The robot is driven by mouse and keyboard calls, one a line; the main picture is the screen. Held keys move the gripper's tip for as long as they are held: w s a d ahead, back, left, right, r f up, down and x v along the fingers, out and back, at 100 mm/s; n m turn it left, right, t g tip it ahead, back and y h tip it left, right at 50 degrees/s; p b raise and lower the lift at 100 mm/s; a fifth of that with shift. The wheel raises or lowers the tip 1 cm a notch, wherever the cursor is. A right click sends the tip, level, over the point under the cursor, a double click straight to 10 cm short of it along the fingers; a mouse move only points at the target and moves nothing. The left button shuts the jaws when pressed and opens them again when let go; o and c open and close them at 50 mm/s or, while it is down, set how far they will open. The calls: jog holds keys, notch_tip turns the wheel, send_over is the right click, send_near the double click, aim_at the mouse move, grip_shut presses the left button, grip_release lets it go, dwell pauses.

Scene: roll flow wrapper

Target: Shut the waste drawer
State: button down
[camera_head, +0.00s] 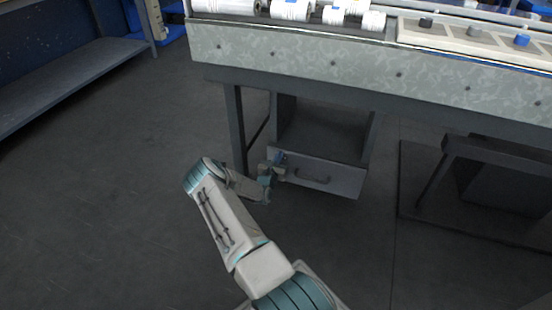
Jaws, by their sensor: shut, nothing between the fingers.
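The waste drawer (340,182) is under the machine, with a grey front panel and a dark bar handle (312,178). Its front stands toward me from the dark housing (325,120), and it looks at least partly pulled out. How far is hard to tell. My gripper (280,160) is shut and empty at the left end of the drawer front, left of the handle. It overlaps the panel's upper left corner in the picture. I cannot tell whether it touches the panel.
The long machine body (370,68) runs above the drawer, with white rolls (290,10) on top. A dark leg (236,125) stands left of the housing. A dark bench-like frame (490,155) stands at the right. A grey shelf (70,80) is at the far left. The floor between is clear.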

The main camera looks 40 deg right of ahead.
jog(key=shift+d+r, duration=0.3)
jog(key=shift+d, duration=0.1)
jog(key=shift+a, duration=0.1)
jog(key=p+v, duration=0.6)
jog(key=v, duration=0.8)
jog(key=shift+a+f, duration=0.3)
jog(key=shift+f, duration=0.05)
